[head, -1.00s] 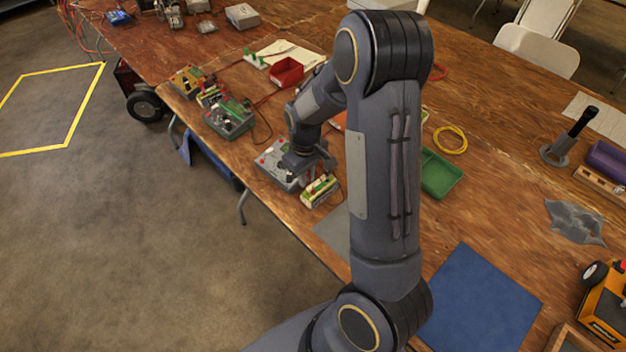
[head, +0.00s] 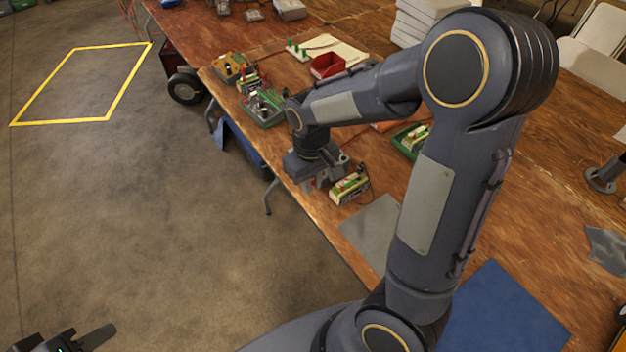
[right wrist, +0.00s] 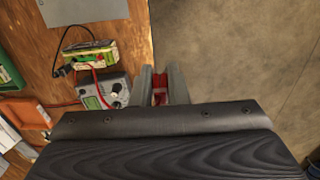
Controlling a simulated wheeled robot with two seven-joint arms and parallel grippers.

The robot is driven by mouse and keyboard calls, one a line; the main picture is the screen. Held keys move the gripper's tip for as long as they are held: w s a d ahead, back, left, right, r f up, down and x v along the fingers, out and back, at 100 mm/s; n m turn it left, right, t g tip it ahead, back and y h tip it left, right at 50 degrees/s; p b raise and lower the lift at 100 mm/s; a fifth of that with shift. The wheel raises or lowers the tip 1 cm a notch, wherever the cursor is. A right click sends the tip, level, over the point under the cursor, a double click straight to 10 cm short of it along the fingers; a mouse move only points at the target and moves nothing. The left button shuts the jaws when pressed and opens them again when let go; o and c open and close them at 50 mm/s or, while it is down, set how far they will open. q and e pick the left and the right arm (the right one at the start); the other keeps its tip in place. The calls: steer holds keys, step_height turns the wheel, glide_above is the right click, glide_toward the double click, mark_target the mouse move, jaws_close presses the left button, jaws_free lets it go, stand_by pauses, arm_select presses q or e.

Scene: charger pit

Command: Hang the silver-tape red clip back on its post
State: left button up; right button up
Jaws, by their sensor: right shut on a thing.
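My right gripper (right wrist: 160,92) is shut on a red clip (right wrist: 159,96), seen between its fingers in the right wrist view. Most of the clip is hidden, and I cannot make out silver tape on it. In the head view this gripper (head: 316,182) is at the table's front edge, beside a grey charger that it largely hides. The grey charger (right wrist: 115,91) shows better in the right wrist view, with a red lead and a dial. A green-and-cream battery (head: 349,188) stands next to it. I cannot make out the post. My left gripper (head: 78,339) looks open and empty, partly cut off at the bottom left.
More chargers and batteries (head: 230,68) stand further along the table edge. A grey mat (head: 370,228) and a blue mat (head: 505,312) are clear. Open floor lies left.

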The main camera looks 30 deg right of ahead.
steer(key=w+d+p, duration=0.4)
steer(key=w+d, duration=0.5)
steer(key=w, duration=0.4)
steer(key=w+d+p, duration=0.5)
steer(key=w+d, duration=0.3)
steer(key=w, duration=0.6)
step_height(320, 180, down, 5)
steer(key=b, duration=0.3)
steer(key=shift+s+d+r, duration=0.1)
steer(key=shift+d+r, duration=0.05)
steer(key=shift+r, duration=0.05)
steer(key=shift+f+b, duration=2.85)
steer(key=shift+f, duration=0.7)
steer(key=shift+f+b, duration=0.15)
steer(key=shift+b, duration=0.6)
